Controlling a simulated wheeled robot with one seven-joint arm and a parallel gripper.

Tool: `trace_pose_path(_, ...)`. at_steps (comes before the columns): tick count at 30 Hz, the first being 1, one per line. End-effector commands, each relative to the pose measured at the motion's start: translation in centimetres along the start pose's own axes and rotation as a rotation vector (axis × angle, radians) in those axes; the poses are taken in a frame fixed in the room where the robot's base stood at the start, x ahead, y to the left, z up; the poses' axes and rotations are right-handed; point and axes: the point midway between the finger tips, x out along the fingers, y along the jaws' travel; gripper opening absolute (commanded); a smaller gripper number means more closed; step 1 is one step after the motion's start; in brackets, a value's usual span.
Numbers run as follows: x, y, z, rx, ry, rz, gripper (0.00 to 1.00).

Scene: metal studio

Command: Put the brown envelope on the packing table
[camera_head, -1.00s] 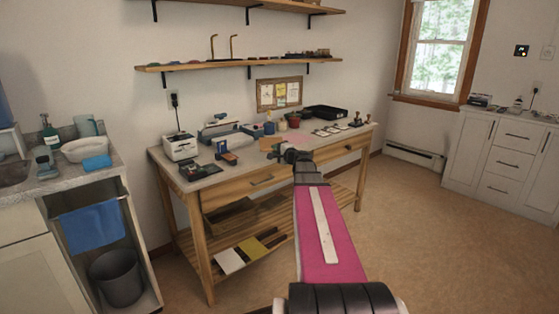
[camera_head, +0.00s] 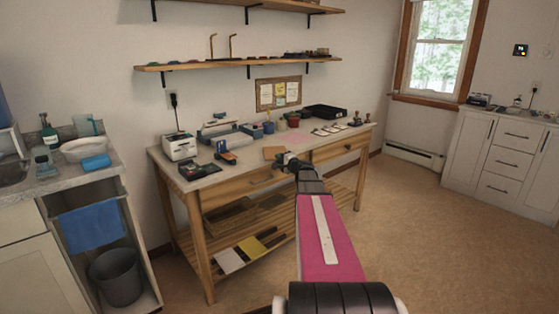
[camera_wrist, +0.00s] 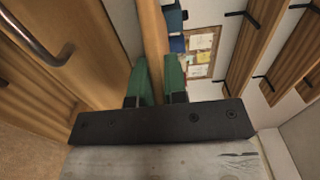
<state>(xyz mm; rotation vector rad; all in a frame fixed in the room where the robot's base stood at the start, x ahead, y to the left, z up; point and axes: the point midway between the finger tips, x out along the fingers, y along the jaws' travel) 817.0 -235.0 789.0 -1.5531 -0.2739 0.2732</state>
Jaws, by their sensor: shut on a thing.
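The brown envelope (camera_head: 273,153) shows in the head view over the front part of the wooden table's top (camera_head: 215,182). I take this table to be the packing table. My gripper (camera_head: 285,160) is at the table's front edge, shut on the envelope's near end. In the wrist view the envelope (camera_wrist: 152,30) is a narrow brown strip between the two green fingers (camera_wrist: 158,85). It looks roughly level and close to the tabletop; I cannot tell whether it touches.
A black tray (camera_head: 323,111) is at the back right. A drawer handle (camera_wrist: 40,35) is close in the wrist view.

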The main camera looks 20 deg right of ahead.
Motion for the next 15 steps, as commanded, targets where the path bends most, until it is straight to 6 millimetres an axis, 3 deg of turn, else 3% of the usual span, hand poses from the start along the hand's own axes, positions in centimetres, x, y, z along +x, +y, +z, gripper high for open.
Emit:
trace_pose_path(4,0.00,0.27,-0.01,0.000,0.000,0.001,0.00)
trace_pose_path(6,0.00,0.27,0.00,0.000,0.000,0.000,0.29)
trace_pose_path(7,0.00,0.26,0.00,0.000,0.000,0.000,0.39)
trace_pose_path(15,0.00,0.21,-0.01,0.000,0.000,0.000,0.39)
